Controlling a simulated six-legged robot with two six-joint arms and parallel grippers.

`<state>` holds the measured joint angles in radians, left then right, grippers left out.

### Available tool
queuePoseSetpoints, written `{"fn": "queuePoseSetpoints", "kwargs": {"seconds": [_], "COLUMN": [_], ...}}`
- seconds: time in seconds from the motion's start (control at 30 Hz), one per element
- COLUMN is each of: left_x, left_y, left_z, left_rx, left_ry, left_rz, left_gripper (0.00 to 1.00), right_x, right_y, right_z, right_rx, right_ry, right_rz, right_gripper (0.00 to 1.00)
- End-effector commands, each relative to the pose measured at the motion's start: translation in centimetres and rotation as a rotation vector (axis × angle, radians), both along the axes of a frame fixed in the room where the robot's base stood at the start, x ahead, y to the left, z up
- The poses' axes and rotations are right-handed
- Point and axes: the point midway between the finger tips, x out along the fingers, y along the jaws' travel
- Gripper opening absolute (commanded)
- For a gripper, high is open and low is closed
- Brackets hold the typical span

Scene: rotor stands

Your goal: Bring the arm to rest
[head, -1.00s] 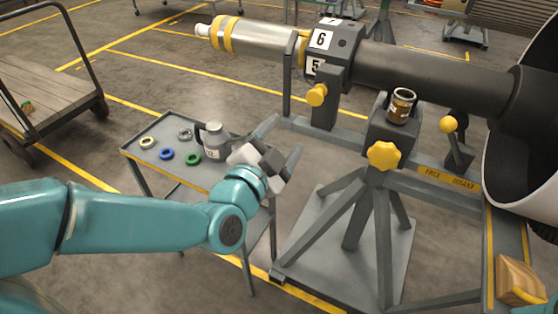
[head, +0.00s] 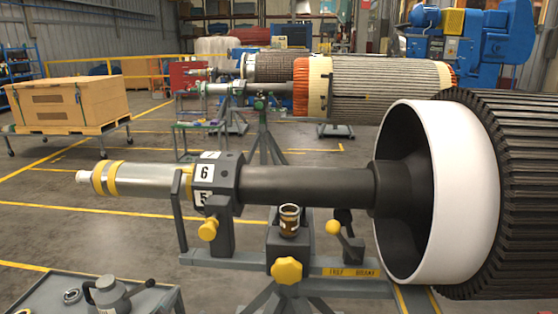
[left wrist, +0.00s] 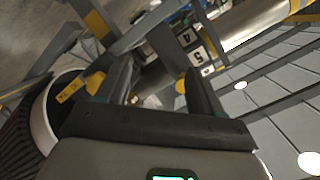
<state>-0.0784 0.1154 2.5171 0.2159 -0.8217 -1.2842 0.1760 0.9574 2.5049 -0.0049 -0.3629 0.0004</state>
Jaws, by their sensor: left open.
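My left gripper (left wrist: 158,80) shows only in the left wrist view. Its two dark fingers stand apart with nothing between them. Beyond the fingers are the rotor stand's numbered plates (left wrist: 197,55) and a pale shaft end. The left wrist view is turned over, with ceiling lights low at the right. In the head view neither arm shows. My right gripper is in no frame.
In the head view, the dark rotor shaft (head: 300,185) rests across a grey stand with a yellow knob (head: 287,270). A grey cart (head: 40,293) with a grey pot (head: 108,295) is at lower left. A large crate (head: 65,100) stands behind.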

Motion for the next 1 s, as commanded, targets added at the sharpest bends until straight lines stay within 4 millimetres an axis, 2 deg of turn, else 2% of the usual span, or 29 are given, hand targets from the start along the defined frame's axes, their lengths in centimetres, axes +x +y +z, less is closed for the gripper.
{"fn": "queuePoseSetpoints", "kwargs": {"seconds": [0.03, 0.1, 0.17, 0.2, 0.3, 0.4, 0.5, 0.57, 0.8, 1.0], "left_x": [0.0, -0.9, -2.6, -4.2, -8.8, -13.8, -18.0, -19.2, -20.7, -20.6], "left_y": [-0.2, -0.8, -1.5, -2.1, -3.8, -5.6, -7.4, -8.0, -8.4, -8.4], "left_z": [-2.7, -7.8, -12.2, -14.9, -20.4, -24.3, -26.8, -27.3, -27.2, -27.2], "left_rx": [0.007, -0.03, -0.1, -0.157, -0.322, -0.491, -0.652, -0.726, -0.912, -0.937], "left_ry": [0.125, 0.292, 0.442, 0.543, 0.783, 1.004, 1.183, 1.243, 1.321, 1.318], "left_rz": [-0.011, -0.026, -0.023, -0.015, 0.039, 0.133, 0.268, 0.347, 0.599, 0.633], "left_gripper": [0.67, 0.67, 0.67, 0.67, 0.67, 0.67, 0.67, 0.67, 0.67, 0.67], "right_x": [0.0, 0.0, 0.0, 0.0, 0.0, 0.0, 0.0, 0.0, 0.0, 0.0], "right_y": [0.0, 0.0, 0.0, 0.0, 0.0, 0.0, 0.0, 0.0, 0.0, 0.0], "right_z": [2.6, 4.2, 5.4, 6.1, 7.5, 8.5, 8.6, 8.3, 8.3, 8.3], "right_rx": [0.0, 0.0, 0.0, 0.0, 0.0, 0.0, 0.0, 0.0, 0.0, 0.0], "right_ry": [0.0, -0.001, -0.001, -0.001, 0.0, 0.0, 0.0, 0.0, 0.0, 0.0], "right_rz": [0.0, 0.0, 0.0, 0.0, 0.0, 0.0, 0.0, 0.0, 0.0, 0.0], "right_gripper": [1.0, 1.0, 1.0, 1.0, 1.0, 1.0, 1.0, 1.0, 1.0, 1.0]}}
